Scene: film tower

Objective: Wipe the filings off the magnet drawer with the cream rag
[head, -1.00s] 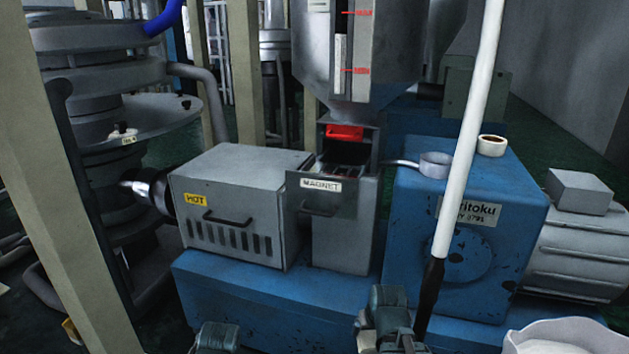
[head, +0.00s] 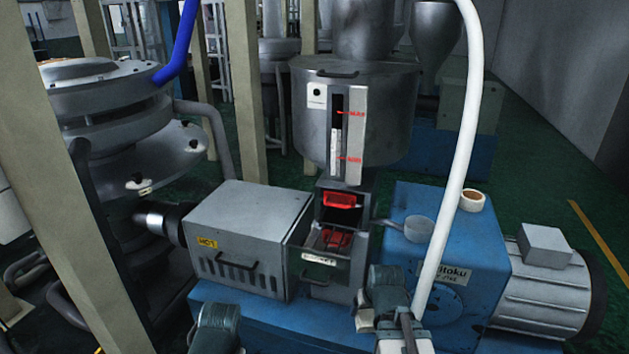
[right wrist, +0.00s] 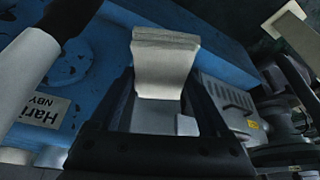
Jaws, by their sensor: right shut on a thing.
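The magnet drawer (head: 318,271) stands pulled out below the hopper, with its label and handle on the front. Red parts and dark bars show inside it; I cannot make out filings. In the right wrist view my right gripper (right wrist: 166,88) is shut on a pale, folded cloth, the cream rag (right wrist: 165,55). The rag sticks out past the fingertips and touches nothing I can see. Only a piece of my left arm shows at the bottom.
A grey vented box marked HOT (head: 245,235) stands left of the drawer. A white hose (head: 462,150) hangs in front. A beige post (head: 75,190) stands at the left.

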